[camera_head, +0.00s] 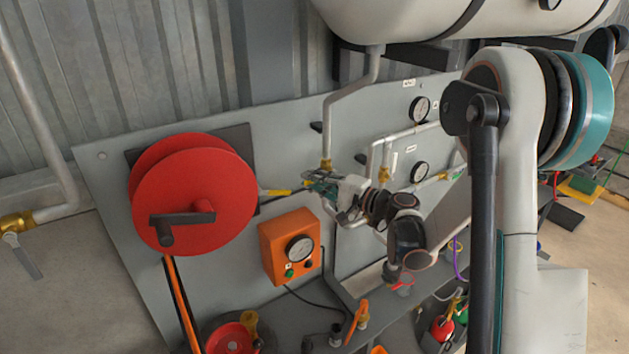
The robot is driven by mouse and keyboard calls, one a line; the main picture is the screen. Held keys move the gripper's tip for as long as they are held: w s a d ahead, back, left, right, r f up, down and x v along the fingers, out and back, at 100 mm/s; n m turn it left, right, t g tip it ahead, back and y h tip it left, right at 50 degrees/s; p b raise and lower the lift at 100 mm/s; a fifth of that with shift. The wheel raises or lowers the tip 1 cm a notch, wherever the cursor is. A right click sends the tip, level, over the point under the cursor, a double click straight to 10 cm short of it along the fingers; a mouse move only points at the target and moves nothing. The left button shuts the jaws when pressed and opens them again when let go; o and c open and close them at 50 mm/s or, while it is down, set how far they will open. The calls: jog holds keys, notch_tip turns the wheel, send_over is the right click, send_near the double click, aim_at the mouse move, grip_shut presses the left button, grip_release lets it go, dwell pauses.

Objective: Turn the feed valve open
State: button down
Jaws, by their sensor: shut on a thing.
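My gripper (318,186) is at the grey panel, at the lower end of a bent grey pipe. It is shut on a small part of the valve there, which I take to be the feed valve (326,165). Brass shows just above the fingers. A yellow piece (275,192) sticks out to the left of the fingers. The fingers and wrist hide most of the valve body, so I cannot tell the handle's angle.
A large red hose reel (192,192) with a dark crank is on the panel's left. An orange box with a gauge (290,247) sits below my gripper. Two gauges (419,109) and more pipes are to the right. A white tank (420,18) hangs above. Tools crowd the shelf below.

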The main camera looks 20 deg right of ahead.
jog(key=shift+b, duration=0.3)
jog(key=shift+d+r+m+t+b, duration=0.1)
jog(key=shift+r+m+t+b, duration=0.4)
jog(key=shift+m+b, duration=0.55)
jog(key=m+b, duration=0.1)
jog(key=r+m+b, duration=0.1)
jog(key=m, duration=0.1)
jog(key=shift+w+d+r+t+y, duration=0.1)
jog(key=shift+d+t+y, duration=0.1)
jog(key=shift+t+y, duration=0.15)
jog(key=m, duration=0.1)
jog(key=r+m+t+b, duration=0.1)
jog(key=shift+w+d+r+m+b, duration=0.1)
jog(key=shift+d+r+m+b, duration=0.05)
jog(key=shift+d+m+b, duration=0.2)
jog(key=shift+w+d+r+m+t+h+b, duration=0.1)
jog(key=shift+d+r+m+t+h+b, duration=0.2)
jog(key=shift+m, duration=0.35)
jog(key=shift+d+r+m+t+h+b, duration=0.1)
jog(key=shift+r+m+t+b, duration=0.1)
jog(key=shift+m+t, duration=0.3)
jog(key=shift+w+d+r+m+t+h+b, duration=0.15)
jog(key=shift+r+m+t+b, duration=0.1)
jog(key=shift+m, duration=0.5)
jog(key=c, duration=1.6)
grip_release()
jog(key=shift+s, duration=0.1)
